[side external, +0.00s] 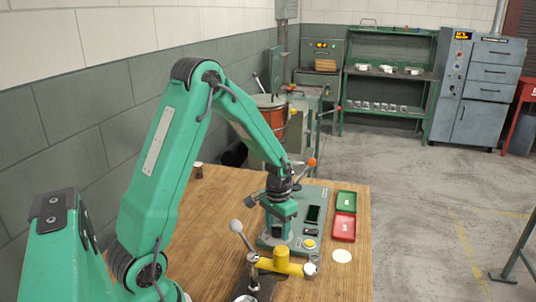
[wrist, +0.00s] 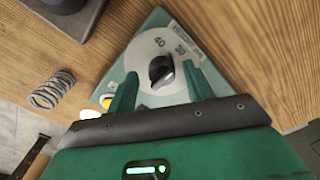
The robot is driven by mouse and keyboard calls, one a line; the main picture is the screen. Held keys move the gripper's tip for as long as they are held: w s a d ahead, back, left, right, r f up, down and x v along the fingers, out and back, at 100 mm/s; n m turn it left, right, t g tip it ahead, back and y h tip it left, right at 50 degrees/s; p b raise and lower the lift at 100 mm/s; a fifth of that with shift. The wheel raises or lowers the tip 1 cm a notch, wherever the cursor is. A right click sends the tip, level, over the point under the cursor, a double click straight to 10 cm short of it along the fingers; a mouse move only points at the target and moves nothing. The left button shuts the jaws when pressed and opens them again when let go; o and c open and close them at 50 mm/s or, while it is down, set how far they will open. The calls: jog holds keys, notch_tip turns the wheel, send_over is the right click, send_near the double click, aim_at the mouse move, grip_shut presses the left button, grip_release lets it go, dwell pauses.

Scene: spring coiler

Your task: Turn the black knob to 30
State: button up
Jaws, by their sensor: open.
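The black knob (wrist: 161,71) sits in the middle of a white dial (wrist: 144,49) in the wrist view. The dial shows the numbers 40 and 30 at its upper right, and I cannot tell which mark the knob points to. The dial is on a green panel (wrist: 113,79), which also shows on the table in the side view (side external: 315,191). My gripper (wrist: 159,72) is open, with one green finger on each side of the knob in the picture; contact cannot be told.
A coiled spring (wrist: 53,89) lies left of the panel in the wrist view. A yellow button (side external: 309,243) is on the panel. A yellow tool with a lever (side external: 281,262) stands in front. A green tray (side external: 346,200) and a red tray (side external: 343,228) are to the right.

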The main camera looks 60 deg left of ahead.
aim_at(278, 227)
jog(key=shift+r, duration=0.1)
notch_tip(278, 227, up, 7)
jog(key=shift+f, duration=0.1)
jog(key=shift+r, duration=0.4)
jog(key=shift+d+r, duration=0.1)
dwell(0.3)
jog(key=shift+s+d+r, duration=0.1)
jog(key=shift+d+r, duration=0.05)
jog(key=shift+r, duration=0.05)
jog(key=s+d+r+m+t, duration=0.2)
jog(key=s+d+r+t, duration=0.3)
jog(key=s+d+r, duration=0.8)
jog(key=shift+s+r, duration=0.55)
jog(key=shift+s, duration=0.6)
